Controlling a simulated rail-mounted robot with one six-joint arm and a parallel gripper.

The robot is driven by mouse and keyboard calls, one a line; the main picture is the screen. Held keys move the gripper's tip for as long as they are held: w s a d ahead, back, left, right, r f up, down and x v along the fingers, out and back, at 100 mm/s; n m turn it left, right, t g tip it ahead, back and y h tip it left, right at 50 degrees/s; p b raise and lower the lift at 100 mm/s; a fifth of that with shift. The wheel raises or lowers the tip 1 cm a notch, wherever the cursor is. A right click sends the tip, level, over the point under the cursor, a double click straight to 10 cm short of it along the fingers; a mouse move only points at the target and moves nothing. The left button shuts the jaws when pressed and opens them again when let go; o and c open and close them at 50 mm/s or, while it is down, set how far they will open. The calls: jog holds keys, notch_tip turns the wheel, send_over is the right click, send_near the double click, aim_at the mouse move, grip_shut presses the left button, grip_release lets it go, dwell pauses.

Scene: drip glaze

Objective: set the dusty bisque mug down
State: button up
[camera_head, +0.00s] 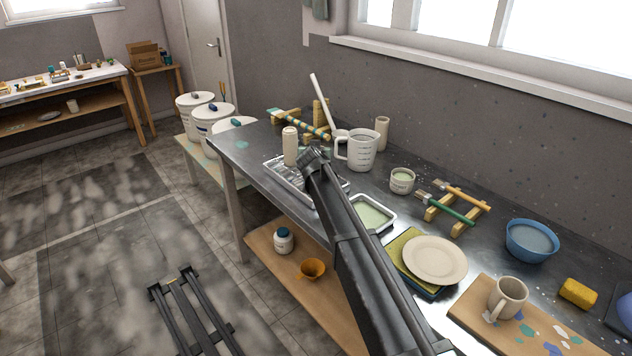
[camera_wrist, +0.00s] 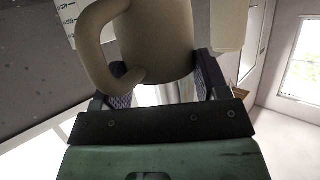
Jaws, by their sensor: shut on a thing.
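The dusty bisque mug (camera_wrist: 155,40) is a plain matte beige mug, held between my fingers in the wrist view, with its handle out to the left. My gripper (camera_head: 316,156) is shut on it; both fingers (camera_wrist: 165,82) show at its sides. In the head view the held mug is hidden by my gripper and arm, so I cannot tell its height above the bench. My gripper is over the far part of the metal bench, at a rack tray (camera_head: 281,172), between a cream cylinder (camera_head: 290,146) and a white measuring jug (camera_head: 361,152).
A second beige mug (camera_head: 508,298) stands on a paint-spotted wooden board (camera_head: 470,316). A glaze tray (camera_head: 385,207), small cup (camera_head: 402,181), plate (camera_head: 434,260), brush rests (camera_head: 440,207), blue bowl (camera_head: 531,241) and yellow sponge (camera_head: 577,292) crowd the bench. Bare metal shows between them.

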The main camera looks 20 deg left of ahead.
notch_tip(320, 180, down, 5)
jog(key=b, duration=0.4)
jog(key=shift+r, duration=0.6)
jog(key=shift+f, duration=0.25)
jog(key=o, duration=1.2)
jog(key=shift+r, duration=0.25)
jog(key=p+v, duration=0.4)
jog(key=v, duration=0.8)
jog(key=shift+s+f+p, duration=0.1)
jog(key=shift+s+p, duration=0.05)
jog(key=shift+p, duration=0.2)
